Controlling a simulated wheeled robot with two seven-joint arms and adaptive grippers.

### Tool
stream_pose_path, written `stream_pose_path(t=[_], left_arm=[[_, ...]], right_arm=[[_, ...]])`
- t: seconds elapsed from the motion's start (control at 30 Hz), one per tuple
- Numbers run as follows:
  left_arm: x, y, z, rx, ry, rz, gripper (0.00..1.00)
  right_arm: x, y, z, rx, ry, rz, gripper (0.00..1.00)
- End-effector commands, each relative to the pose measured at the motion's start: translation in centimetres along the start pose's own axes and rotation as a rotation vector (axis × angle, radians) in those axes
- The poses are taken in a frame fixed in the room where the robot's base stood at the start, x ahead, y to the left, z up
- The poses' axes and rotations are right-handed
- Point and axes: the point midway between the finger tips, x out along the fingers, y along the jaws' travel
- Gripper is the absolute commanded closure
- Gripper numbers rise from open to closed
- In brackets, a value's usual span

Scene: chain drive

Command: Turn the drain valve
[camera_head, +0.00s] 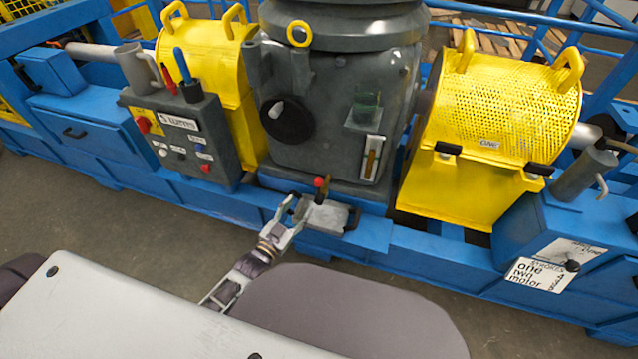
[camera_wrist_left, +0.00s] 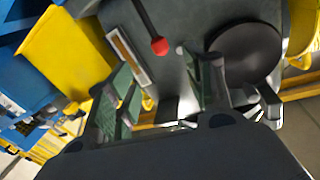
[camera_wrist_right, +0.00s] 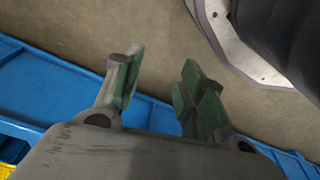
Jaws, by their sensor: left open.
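The drain valve's lever with a red ball knob (camera_head: 319,182) stands at the foot of the grey gearbox, above a small grey block. In the left wrist view the red knob (camera_wrist_left: 159,45) on its dark rod shows ahead of the fingers, roughly between them. My left gripper (camera_head: 293,207) is open, with its tips just left of and below the knob. Nothing is between its green-padded fingers in the left wrist view (camera_wrist_left: 163,85). My right gripper (camera_wrist_right: 158,85) is open and empty, over the floor and a blue beam; I cannot make it out in the head view.
The grey gearbox (camera_head: 340,110) stands between two yellow guards (camera_head: 490,110) on a blue frame (camera_head: 420,255). A control box (camera_head: 185,135) with buttons and handles is at left. A sight gauge (camera_head: 372,158) is right of the lever.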

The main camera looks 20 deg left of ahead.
Motion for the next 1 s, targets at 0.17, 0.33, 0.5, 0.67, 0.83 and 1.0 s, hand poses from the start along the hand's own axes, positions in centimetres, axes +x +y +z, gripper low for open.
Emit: stream_pose_path(t=[0.17,0.33,0.5,0.67,0.83,1.0], left_arm=[[0.0,0.0,0.0,0.0,0.0,0.0,0.48],[0.0,0.0,0.0,0.0,0.0,0.0,0.48],[0.3,0.0,0.0,0.0,0.0,0.0,0.48],[1.1,0.0,0.0,0.0,0.002,-0.001,0.48],[2.4,0.0,0.0,-0.001,0.002,0.0,0.48],[3.9,0.0,0.0,-0.001,0.002,-0.001,0.48]], right_arm=[[-0.1,0.0,-0.1,0.0,0.0,0.0,0.6],[-0.1,0.0,-0.1,0.0,0.0,0.0,0.6],[-0.2,-0.1,-0.1,0.0,0.001,-0.001,0.6],[-0.5,-0.1,-0.3,-0.001,0.001,-0.002,0.6],[-0.8,-0.2,-0.2,-0.002,-0.008,-0.004,0.6],[-1.6,-0.4,-0.8,-0.003,-0.007,-0.007,0.6]])
